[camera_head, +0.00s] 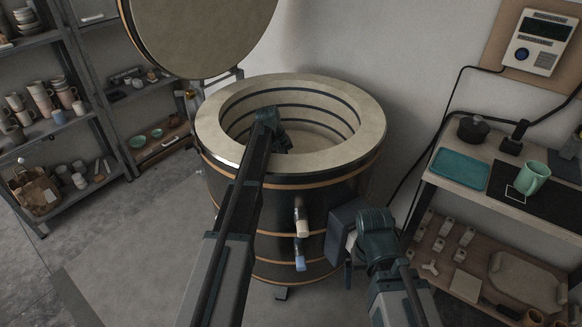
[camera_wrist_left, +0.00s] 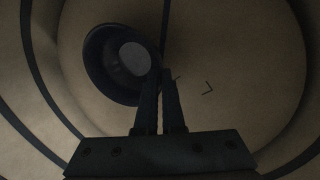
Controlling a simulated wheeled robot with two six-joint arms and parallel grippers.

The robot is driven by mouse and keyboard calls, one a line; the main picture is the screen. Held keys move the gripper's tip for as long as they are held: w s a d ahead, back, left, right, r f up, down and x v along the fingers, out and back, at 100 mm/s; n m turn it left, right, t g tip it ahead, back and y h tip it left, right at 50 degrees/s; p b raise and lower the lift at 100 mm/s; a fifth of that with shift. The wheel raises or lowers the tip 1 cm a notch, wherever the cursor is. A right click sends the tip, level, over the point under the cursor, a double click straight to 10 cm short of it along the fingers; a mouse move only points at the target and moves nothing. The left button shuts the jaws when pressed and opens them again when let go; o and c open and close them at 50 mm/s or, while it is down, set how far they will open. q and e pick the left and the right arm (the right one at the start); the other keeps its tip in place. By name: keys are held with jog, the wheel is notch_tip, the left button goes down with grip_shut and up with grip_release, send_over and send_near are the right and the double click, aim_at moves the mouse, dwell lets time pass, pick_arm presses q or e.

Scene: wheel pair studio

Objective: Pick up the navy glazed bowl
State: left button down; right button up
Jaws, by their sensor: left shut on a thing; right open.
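The navy bowl (camera_wrist_left: 108,72) shows in the left wrist view as a dark round shape with a pale grey centre, over the kiln's pale floor. My left gripper (camera_wrist_left: 162,78) is at the bowl's right rim, its two dark fingers close together and shut on that rim. In the head view my left gripper (camera_head: 280,143) reaches down inside the open round kiln (camera_head: 362,112), and the bowl is hidden there. Whether the bowl touches the floor I cannot tell. My right gripper (camera_head: 349,255) is open and empty, outside the kiln at its front right.
The kiln's raised lid (camera_head: 200,30) stands at the back left. Its thick rim and ringed wall surround my left gripper. A bench at right holds a teal tray (camera_head: 460,169), a green mug (camera_head: 532,178) and a dark pot (camera_head: 474,129). Shelves with pottery (camera_head: 60,116) stand at left.

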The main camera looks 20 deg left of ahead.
notch_tip(320, 180, up, 10)
jog(key=p, duration=0.9)
jog(key=shift+f, duration=0.15)
